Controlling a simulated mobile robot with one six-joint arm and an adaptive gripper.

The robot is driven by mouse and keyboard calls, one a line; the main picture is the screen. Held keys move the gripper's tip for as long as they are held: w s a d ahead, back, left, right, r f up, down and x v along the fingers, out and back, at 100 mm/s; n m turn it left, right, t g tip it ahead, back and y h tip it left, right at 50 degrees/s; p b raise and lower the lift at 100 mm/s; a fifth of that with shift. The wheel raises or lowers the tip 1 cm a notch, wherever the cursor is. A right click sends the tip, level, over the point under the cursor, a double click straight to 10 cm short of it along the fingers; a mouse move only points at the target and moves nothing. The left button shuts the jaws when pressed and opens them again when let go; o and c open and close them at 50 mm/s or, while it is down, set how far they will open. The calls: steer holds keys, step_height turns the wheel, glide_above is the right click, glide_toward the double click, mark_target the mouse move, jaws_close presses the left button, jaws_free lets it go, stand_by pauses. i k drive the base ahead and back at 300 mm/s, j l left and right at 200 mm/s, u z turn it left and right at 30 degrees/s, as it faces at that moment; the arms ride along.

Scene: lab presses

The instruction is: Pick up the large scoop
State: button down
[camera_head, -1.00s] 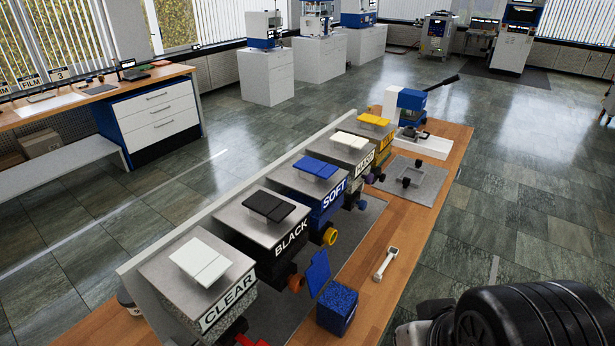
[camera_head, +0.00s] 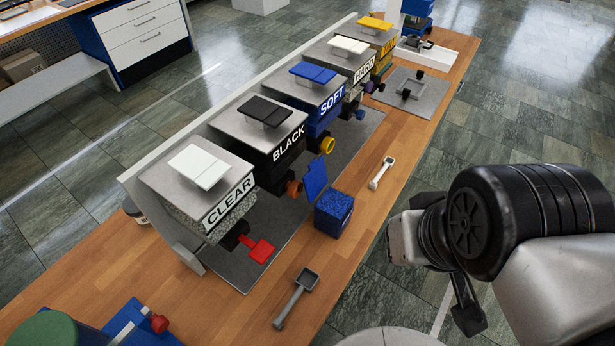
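Two scoops lie on the wooden bench. The larger-looking one, a grey scoop (camera_head: 292,303) with a square bowl, is at the near edge, bowl pointing away. A smaller white scoop (camera_head: 381,173) lies farther back, to the right of the blue box. My arm fills the right side of the view. What looks like part of my gripper (camera_head: 467,308), a dark finger-like piece, hangs below the arm, right of the bench and apart from both scoops. The rest of the gripper is hidden, so its opening does not show.
A row of labelled dispensers, CLEAR (camera_head: 215,190), BLACK (camera_head: 262,133) and SOFT (camera_head: 310,85) nearest, stands along the bench. An open blue box (camera_head: 333,217) of blue granules stands between the scoops. A green-topped round object (camera_head: 42,331) is at lower left. Bare wood surrounds the grey scoop.

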mark_target(306, 279)
steer(key=u, duration=0.9)
steer(key=k+j+z, duration=0.1)
steer(key=j+z, duration=0.2)
steer(key=k+j+z, duration=0.15)
steer(key=z, duration=0.15)
steer(key=j, duration=0.1)
